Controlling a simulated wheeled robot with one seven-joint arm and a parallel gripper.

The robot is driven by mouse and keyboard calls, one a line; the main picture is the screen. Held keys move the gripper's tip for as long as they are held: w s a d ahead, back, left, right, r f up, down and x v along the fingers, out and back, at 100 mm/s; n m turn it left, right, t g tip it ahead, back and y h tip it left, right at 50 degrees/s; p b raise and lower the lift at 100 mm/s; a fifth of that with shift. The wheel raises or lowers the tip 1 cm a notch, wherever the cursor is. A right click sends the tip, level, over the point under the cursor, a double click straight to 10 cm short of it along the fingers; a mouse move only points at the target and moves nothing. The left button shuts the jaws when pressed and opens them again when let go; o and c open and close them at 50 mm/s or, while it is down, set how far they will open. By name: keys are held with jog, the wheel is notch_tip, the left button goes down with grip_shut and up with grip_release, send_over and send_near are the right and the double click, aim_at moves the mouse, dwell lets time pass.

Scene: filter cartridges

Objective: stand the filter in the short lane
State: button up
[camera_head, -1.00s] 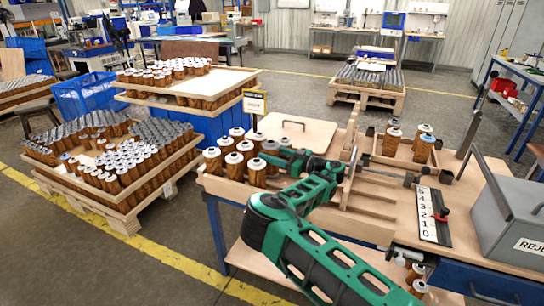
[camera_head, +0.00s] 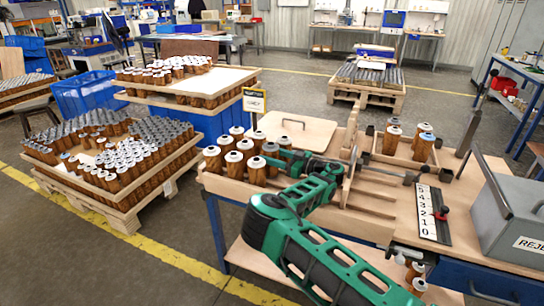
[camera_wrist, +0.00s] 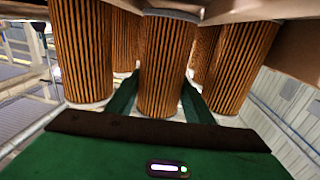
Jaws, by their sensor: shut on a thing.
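My gripper (camera_wrist: 160,98) is shut on a brown pleated filter (camera_wrist: 166,60), with one green finger on each side of it. In the wrist view other filters stand close on both sides, such as one at the left (camera_wrist: 82,50) and one at the right (camera_wrist: 240,65). In the head view my gripper (camera_head: 276,157) is at the right side of a cluster of white-capped filters (camera_head: 234,165) on the bench's left end. The held filter is partly hidden there. Lanes with wooden dividers (camera_head: 368,203) lie right of my arm; I cannot tell which is the short one.
A wooden tray (camera_head: 378,158) with several filters stands behind the lanes. A number scale (camera_head: 434,215) and a grey reject box (camera_head: 512,215) are at the right. An upright wooden plate (camera_head: 350,150) and a rod with dark knobs stand near my gripper. A flat board (camera_head: 300,130) lies behind.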

jog(key=shift+f, duration=0.35)
jog(key=o, duration=1.2)
jog(key=shift+f+v, duration=0.2)
jog(key=shift+v, duration=3.85)
